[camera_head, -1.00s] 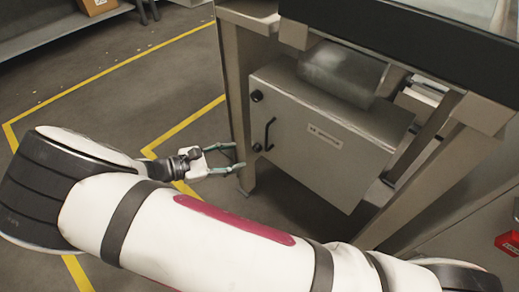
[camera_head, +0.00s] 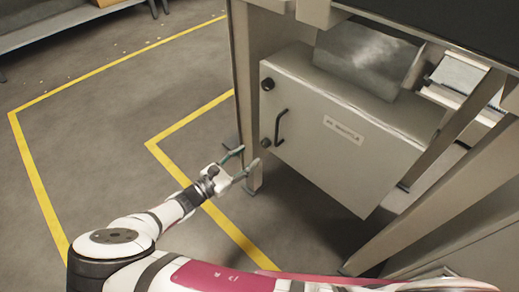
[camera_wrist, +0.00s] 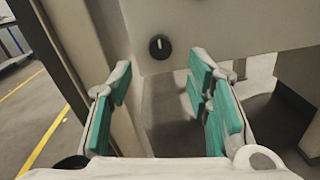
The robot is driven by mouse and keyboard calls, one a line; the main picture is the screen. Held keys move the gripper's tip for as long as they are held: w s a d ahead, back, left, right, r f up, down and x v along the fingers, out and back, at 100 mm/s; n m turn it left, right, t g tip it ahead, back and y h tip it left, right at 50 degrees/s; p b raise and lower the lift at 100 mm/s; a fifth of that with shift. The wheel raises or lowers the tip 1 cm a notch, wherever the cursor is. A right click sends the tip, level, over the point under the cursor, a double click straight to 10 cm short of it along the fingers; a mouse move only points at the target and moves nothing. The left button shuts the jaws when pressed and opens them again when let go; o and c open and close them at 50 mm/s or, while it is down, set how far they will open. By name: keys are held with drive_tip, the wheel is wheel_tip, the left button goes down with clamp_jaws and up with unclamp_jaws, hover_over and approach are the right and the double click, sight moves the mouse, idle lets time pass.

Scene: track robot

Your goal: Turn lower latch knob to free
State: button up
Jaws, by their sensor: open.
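The lower latch knob (camera_head: 266,143) is a round black knob near the lower left edge of the grey cabinet door (camera_head: 335,145). In the wrist view the knob (camera_wrist: 159,46) shows a short pale upright mark, just above the door's bottom edge. My gripper (camera_head: 247,158) is open and empty, just left of and below the knob in the head view. In the wrist view the knob appears beyond and between the teal-padded fingers (camera_wrist: 161,72), apart from them. The upper black knob (camera_head: 268,84) sits above it.
A black handle (camera_head: 281,127) stands out from the door just right of the lower knob. A metal frame leg (camera_head: 246,100) rises at the cabinet's left side, close to my gripper. Open floor with yellow lines (camera_head: 120,65) lies to the left.

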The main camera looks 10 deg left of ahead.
sight(263, 145)
drive_tip(key=shift+b+x, duration=0.6)
drive_tip(key=shift+x, duration=2.55)
clamp_jaws()
